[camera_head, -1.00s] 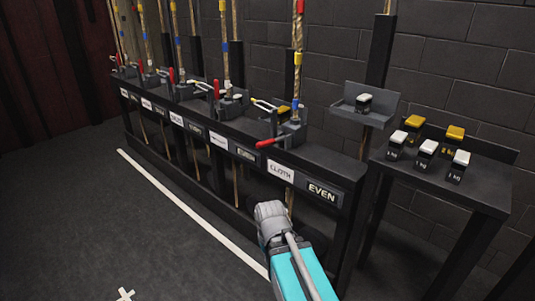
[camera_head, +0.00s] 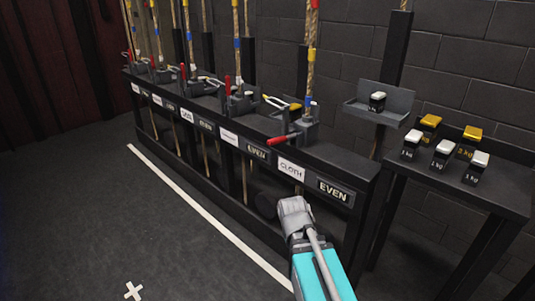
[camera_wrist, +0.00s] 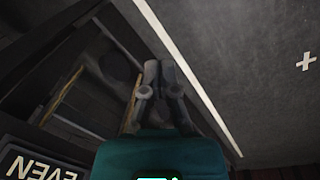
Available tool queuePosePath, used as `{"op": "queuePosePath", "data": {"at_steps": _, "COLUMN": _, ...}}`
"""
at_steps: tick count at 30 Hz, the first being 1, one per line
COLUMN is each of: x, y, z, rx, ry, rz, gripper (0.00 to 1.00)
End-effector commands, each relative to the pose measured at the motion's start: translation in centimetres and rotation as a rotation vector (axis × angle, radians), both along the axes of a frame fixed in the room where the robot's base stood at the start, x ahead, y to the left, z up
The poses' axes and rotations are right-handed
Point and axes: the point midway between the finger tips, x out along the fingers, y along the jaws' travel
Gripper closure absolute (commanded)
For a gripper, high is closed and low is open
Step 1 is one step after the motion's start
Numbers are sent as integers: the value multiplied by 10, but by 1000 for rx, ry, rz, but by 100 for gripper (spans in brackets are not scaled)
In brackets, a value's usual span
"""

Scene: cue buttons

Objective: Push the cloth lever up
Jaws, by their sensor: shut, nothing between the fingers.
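The cloth lever (camera_head: 284,139) has a red handle and lies low, pointing left and out over the rack's front edge, above the white CLOTH label (camera_head: 291,169). Its base (camera_head: 307,128) is a dark block with a rope rising through it. My arm's grey end (camera_head: 296,213) is in front of the rack, below the lever and apart from it. In the wrist view, my gripper (camera_wrist: 162,66) is shut and empty, with the floor and dark rack frame beyond it. The lever does not show in the wrist view.
The dark rack (camera_head: 225,120) carries several other levers and ropes to the left, some with upright red handles. An EVEN label (camera_head: 335,191) is right of CLOTH. A side table (camera_head: 490,200) with several weights stands right. Open floor (camera_head: 90,200) lies left.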

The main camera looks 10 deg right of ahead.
Motion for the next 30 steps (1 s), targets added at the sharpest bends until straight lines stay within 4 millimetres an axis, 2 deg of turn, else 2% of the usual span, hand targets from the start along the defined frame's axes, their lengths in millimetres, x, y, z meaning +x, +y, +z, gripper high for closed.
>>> {"op": "queuePosePath", "data": {"at_steps": 1, "x": 8, "y": -3, "z": -7, "rx": -38, "ry": -1, "rz": 29, "gripper": 100}}
{"op": "queuePosePath", "data": {"at_steps": 8, "x": 42, "y": -26, "z": -19, "rx": -308, "ry": 18, "rz": 229, "gripper": 100}}
{"op": "queuePosePath", "data": {"at_steps": 16, "x": 92, "y": -46, "z": -12, "rx": -689, "ry": 96, "rz": 491, "gripper": 100}}
{"op": "queuePosePath", "data": {"at_steps": 23, "x": 135, "y": -44, "z": 8, "rx": -1016, "ry": 212, "rz": 685, "gripper": 100}}
{"op": "queuePosePath", "data": {"at_steps": 30, "x": 177, "y": -21, "z": 38, "rx": -1358, "ry": 384, "rz": 839, "gripper": 100}}
